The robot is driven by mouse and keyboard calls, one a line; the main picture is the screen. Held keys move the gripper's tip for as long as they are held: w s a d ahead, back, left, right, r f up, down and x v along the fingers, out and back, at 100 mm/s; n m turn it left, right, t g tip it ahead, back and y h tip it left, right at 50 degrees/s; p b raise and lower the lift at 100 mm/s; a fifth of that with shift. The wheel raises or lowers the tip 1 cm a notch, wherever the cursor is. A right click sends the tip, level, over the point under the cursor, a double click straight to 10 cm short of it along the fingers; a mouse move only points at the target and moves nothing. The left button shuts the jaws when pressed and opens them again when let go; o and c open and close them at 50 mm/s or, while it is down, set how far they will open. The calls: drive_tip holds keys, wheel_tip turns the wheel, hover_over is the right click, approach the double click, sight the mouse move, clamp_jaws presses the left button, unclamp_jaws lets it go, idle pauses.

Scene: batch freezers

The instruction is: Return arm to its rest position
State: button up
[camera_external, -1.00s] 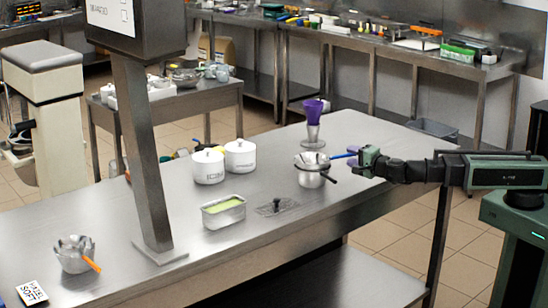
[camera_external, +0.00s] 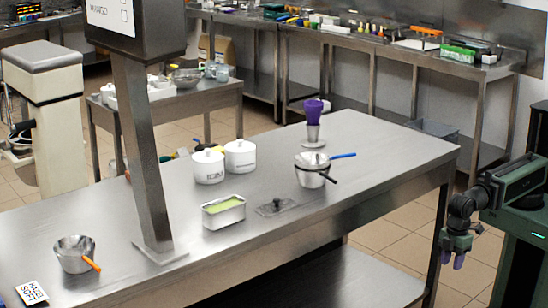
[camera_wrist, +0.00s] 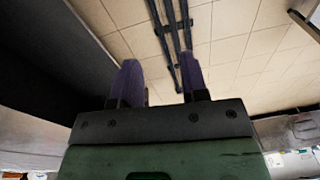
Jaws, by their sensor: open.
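My gripper (camera_external: 453,259) hangs low beside the right end of the steel table, close to my base, with its purple fingers pointing down. In the wrist view my gripper (camera_wrist: 160,85) shows its two purple fingers apart with nothing between them. It is open and empty. My arm is folded in close to its column and clear of the table.
Tiled floor (camera_external: 385,236) lies between table and base.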

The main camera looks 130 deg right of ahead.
drive_tip(key=shift+s+g+h, duration=0.3)
drive_tip(key=shift+s+g, duration=0.2)
drive_tip(key=shift+s, duration=0.4)
wheel_tip(320, 180, up, 9)
drive_tip(key=p, duration=0.9)
drive_tip(key=shift+r, duration=0.1)
